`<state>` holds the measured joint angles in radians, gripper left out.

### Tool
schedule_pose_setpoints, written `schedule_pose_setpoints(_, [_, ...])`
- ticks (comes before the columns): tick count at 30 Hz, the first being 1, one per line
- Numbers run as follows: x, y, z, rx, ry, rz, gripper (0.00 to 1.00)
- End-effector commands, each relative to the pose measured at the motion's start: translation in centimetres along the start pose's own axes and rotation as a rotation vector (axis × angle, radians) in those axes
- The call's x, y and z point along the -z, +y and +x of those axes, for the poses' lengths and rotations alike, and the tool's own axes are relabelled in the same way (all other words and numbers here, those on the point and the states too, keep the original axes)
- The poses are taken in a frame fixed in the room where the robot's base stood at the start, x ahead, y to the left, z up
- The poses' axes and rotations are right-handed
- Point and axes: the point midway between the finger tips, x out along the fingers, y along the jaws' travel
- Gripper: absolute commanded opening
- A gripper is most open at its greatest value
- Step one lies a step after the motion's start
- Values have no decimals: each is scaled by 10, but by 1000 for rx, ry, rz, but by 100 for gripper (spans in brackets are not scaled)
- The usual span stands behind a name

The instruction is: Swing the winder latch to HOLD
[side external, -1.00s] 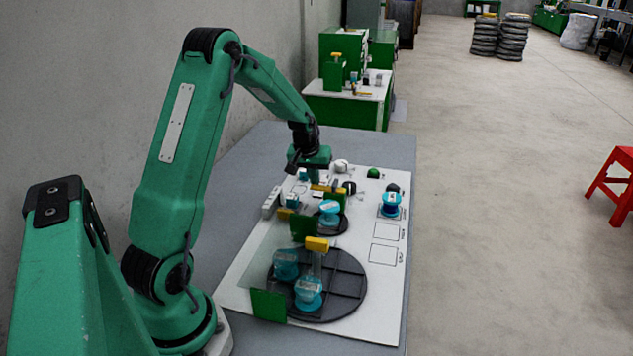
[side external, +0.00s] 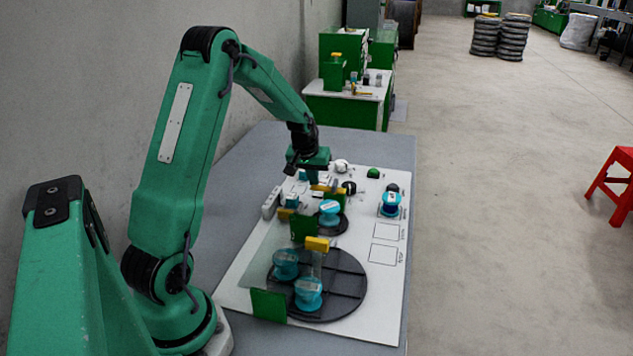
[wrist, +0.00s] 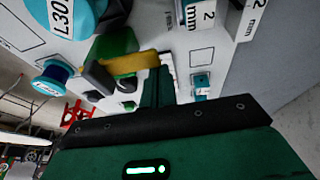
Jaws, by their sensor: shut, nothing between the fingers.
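My gripper (side external: 313,178) points down over the far part of the white board, with its fingers shut and empty. In the wrist view its fingers (wrist: 160,82) are close beside a yellow bar (wrist: 133,63) joined to a dark grey block (wrist: 98,76). I cannot tell whether they touch. The yellow bar, which appears to be the latch handle, is partly hidden by my gripper in the side view (side external: 320,188). A green block (wrist: 116,43) sits beside it. Any HOLD mark is unreadable.
The large dark turntable (side external: 345,285) carries blue spools (side external: 308,293) behind a clear panel with a yellow block (side external: 317,243). A smaller turntable holds a blue spool (side external: 329,211). Another spool (side external: 390,203) stands at right. Outlined squares (side external: 385,232) on the board are empty.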

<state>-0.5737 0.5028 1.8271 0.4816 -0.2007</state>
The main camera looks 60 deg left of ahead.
Motion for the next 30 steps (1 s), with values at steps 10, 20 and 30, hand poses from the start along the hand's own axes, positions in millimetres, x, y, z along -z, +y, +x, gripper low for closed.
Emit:
schedule_pose_setpoints(10, [-6, -1, -2, 0, 0, 0, 0])
schedule_pose_setpoints(20, [-23, 0, -8, -2, -2, 1, 0])
schedule_pose_setpoints(30, [-41, 6, -13, -8, -5, 0, 0])
